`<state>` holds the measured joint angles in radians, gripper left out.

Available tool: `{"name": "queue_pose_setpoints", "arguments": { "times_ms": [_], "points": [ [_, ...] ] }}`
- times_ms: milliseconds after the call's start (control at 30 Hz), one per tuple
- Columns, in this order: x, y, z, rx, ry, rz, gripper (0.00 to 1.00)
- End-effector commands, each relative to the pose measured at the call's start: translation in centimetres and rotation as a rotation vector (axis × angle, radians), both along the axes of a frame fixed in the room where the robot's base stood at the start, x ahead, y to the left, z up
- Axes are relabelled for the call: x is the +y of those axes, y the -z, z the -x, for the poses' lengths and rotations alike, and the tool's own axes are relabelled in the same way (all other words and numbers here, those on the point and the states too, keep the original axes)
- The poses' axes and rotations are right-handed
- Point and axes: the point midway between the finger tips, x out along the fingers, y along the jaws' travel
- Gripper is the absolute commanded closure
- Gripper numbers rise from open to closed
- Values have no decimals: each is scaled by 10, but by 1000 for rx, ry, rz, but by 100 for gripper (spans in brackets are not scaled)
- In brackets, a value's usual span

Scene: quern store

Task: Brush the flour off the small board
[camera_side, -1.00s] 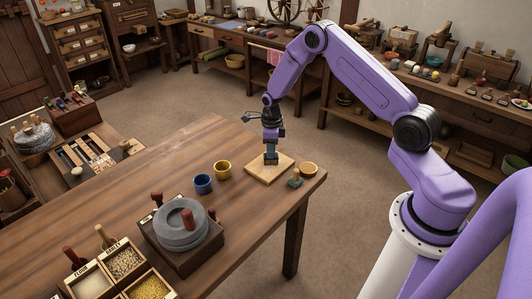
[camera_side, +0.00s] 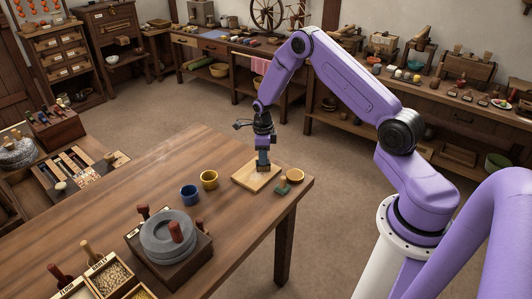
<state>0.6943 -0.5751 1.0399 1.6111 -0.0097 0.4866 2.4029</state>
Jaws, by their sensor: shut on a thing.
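The small board (camera_side: 248,183) is pale wood and lies flat near the far right corner of the table (camera_side: 120,205). My gripper (camera_side: 263,155) points down over the far half of the board. It is shut on a small dark teal thing (camera_side: 263,164), which looks like the brush. Its lower end is at or just above the board; I cannot tell whether it touches. A pale patch beneath it may be flour, but it is too small to be sure.
A grey quern (camera_side: 168,237) and grain boxes (camera_side: 112,277) are nearer.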

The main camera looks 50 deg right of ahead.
Motion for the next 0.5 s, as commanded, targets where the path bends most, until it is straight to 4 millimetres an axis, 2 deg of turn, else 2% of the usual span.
{"name": "queue_pose_setpoints", "arguments": {
  "times_ms": [500],
  "points": [
    [49, 0, 0, 1, -2, 0, 100]
  ]
}}
